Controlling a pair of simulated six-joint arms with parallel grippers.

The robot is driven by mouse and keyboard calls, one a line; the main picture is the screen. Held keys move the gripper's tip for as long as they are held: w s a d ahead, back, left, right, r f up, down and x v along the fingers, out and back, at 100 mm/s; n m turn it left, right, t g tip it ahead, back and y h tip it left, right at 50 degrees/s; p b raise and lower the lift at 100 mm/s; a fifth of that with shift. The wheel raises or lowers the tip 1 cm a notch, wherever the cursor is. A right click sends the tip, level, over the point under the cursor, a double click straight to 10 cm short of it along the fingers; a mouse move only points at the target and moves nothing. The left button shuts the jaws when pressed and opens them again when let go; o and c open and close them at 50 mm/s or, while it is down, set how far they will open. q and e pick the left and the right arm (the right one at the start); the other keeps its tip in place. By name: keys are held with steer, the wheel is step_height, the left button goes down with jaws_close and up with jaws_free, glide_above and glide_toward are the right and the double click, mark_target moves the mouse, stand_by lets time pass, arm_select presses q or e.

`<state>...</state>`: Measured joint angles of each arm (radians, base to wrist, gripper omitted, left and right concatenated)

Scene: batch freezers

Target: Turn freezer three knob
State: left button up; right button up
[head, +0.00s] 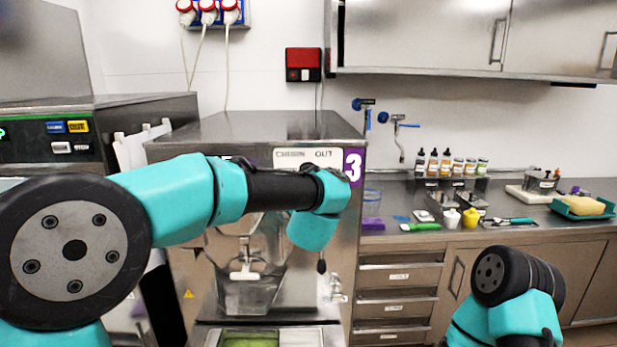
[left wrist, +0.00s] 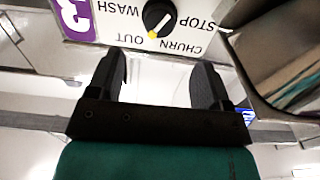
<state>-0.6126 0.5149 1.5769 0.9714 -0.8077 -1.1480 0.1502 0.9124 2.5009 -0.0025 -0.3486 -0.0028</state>
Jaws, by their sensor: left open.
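Freezer three (head: 250,128) is the steel machine in the middle of the head view, with a purple "3" label (head: 353,167) beside its white control panel (head: 290,155). The black knob (left wrist: 159,14) shows upside down in the left wrist view, its yellow pointer at the OUT side. WASH, STOP, CHURN and OUT are printed around it. My left gripper (left wrist: 158,72) is open and empty, its fingers just short of the panel and apart from the knob. In the head view my left arm covers part of the panel, and the gripper is mostly hidden. My right gripper is out of view.
Another freezer (head: 60,115) stands at the left. A clear hopper (head: 247,275) hangs on the front of freezer three.

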arm_select(q)
steer(key=w, duration=0.9)
steer(key=shift+w+a, duration=0.15)
steer(key=shift+w, duration=0.15)
steer(key=c, duration=0.9)
